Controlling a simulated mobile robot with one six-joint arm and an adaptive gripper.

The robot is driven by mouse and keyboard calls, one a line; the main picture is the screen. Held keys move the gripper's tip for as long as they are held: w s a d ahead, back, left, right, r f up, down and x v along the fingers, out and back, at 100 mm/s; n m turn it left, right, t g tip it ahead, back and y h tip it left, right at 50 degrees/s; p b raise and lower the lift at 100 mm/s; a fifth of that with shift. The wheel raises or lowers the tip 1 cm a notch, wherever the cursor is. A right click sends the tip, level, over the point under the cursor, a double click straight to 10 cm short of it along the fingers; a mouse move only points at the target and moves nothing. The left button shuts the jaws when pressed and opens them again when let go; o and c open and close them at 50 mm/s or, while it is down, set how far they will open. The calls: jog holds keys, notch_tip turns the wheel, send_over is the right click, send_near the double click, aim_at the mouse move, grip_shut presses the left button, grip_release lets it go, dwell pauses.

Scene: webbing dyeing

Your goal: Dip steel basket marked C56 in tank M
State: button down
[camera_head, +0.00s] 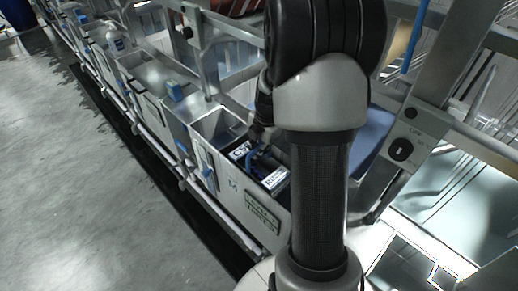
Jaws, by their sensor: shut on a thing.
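Tank M (236,203) is a pale open-topped tank in the row, with an M and a dark-framed plate on its front wall. A dark basket (270,181) with white labels sits low in the tank's mouth, its top near the rim. The label text is too small to read surely as C56. My gripper (258,140) reaches down over the tank, shut on the basket's upper part. My arm hides part of the gripper and the tank's right side. How deep the basket sits, and any liquid, cannot be told.
A metal frame with a control panel (403,147) stands at right. The grey floor (75,190) at left is clear.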

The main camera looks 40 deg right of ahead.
jog(key=shift+f+b, duration=4.9)
jog(key=shift+f, duration=0.3)
jog(key=shift+r, duration=0.15)
notch_tip(320, 180, up, 23)
jog(key=p, duration=1.5)
jog(key=shift+r, duration=0.2)
jog(key=shift+f, duration=0.1)
